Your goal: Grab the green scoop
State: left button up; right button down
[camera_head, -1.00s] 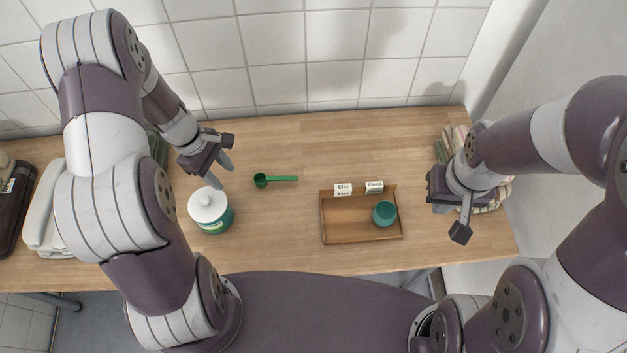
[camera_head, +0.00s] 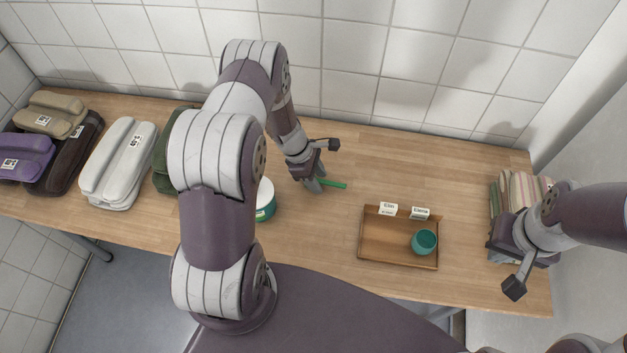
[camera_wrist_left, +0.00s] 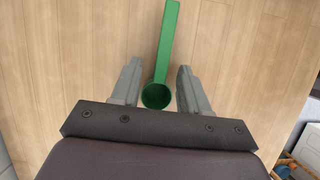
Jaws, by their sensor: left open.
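The green scoop (camera_head: 333,184) lies on the wooden table; in the head view only its handle shows, its cup hidden by my left gripper (camera_head: 317,186). In the left wrist view the scoop's round cup (camera_wrist_left: 156,96) is between the two fingers of my left gripper (camera_wrist_left: 158,80), and its handle points away, up the picture. The fingers are apart, with a gap on each side of the cup. My right gripper (camera_head: 516,270) is at the right end of the table, near the folded striped cloths, with its fingers partly hidden.
A wooden tray (camera_head: 385,261) with a teal cup (camera_head: 424,241) and two small labels stands right of the scoop. A white-lidded teal jar (camera_head: 265,199) is partly behind my left arm. Folded bundles (camera_head: 118,165) lie at the left. Striped cloths (camera_head: 520,190) lie at the right.

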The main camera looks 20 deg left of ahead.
pick_arm(q)
grip_shut()
jog(key=shift+r, duration=0.1)
